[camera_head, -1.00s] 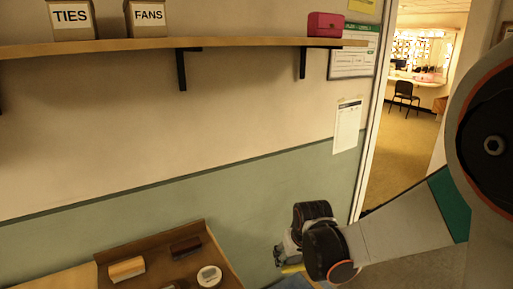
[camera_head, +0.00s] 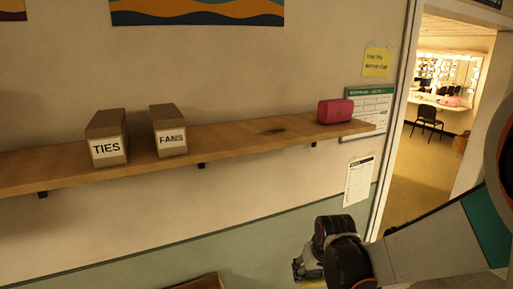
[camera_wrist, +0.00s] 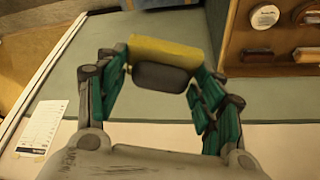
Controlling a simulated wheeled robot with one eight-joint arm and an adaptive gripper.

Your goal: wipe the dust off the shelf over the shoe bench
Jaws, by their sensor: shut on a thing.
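The wooden shelf (camera_head: 225,138) runs along the wall in the head view. A dark smudge (camera_head: 272,131) lies on its top, between the FANS box and a pink case. My gripper (camera_head: 308,270) is low at the right, below the shelf and well apart from it. In the wrist view my gripper (camera_wrist: 160,80) is shut on a yellow block with a dark grey side (camera_wrist: 165,52), perhaps a sponge. The shoe bench is not clearly seen in the head view.
On the shelf stand the TIES box (camera_head: 106,138), the FANS box (camera_head: 168,130) and the pink case (camera_head: 335,111) near the right end. A doorway (camera_head: 420,150) opens at the right.

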